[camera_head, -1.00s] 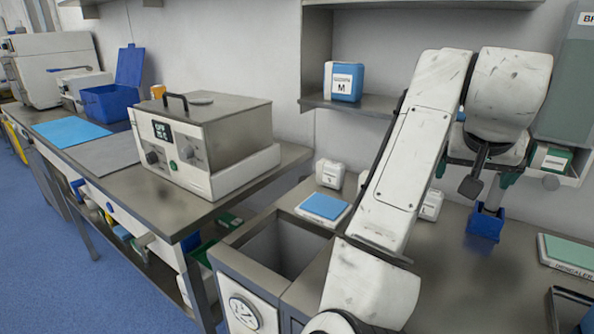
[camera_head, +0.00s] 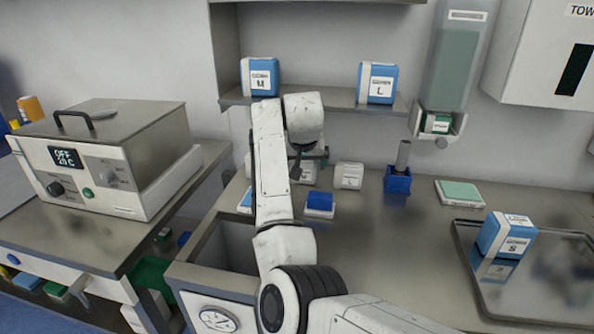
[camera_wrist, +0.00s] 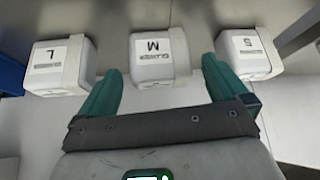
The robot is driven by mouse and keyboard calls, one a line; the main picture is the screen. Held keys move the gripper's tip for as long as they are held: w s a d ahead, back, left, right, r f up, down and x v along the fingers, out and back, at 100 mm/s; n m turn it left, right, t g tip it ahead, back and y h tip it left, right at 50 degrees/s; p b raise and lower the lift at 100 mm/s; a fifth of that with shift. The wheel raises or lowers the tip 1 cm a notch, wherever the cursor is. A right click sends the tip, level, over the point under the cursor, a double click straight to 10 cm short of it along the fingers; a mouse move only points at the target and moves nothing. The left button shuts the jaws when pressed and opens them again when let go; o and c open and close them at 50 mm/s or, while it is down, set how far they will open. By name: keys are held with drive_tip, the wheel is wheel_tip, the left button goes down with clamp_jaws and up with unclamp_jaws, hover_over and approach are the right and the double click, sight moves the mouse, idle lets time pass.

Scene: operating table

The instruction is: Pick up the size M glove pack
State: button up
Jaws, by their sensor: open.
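The size M glove pack (camera_wrist: 158,55) is a small white pack with an M label, in the middle of a row in the wrist view. My gripper (camera_wrist: 162,66) is open, its two teal fingers apart, with the M pack between and just beyond the tips; I cannot tell whether they touch it. White packs marked L (camera_wrist: 57,66) and S (camera_wrist: 248,54) stand on either side. In the head view my gripper (camera_head: 312,156) is low over the back of the counter, partly hiding a white pack (camera_head: 308,174). Another white pack (camera_head: 349,176) stands to its right.
Blue-and-white gown packs M (camera_head: 260,77) and L (camera_head: 377,83) stand on the shelf (camera_head: 318,98) above. A blue holder (camera_head: 398,180) is right of the white packs. A tray (camera_head: 470,270) with an S pack (camera_head: 506,236) lies right. A sunken bin (camera_head: 222,245) opens left.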

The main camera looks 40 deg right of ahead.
sight(302, 163)
drive_tip(key=x, duration=0.4)
drive_tip(key=shift+w+d+f, duration=0.25)
drive_tip(key=shift+w, duration=0.05)
drive_tip(key=shift+c, duration=0.3)
drive_tip(key=c, duration=0.7)
drive_tip(key=shift+s+a+r, duration=0.1)
drive_tip(key=shift+r, duration=0.05)
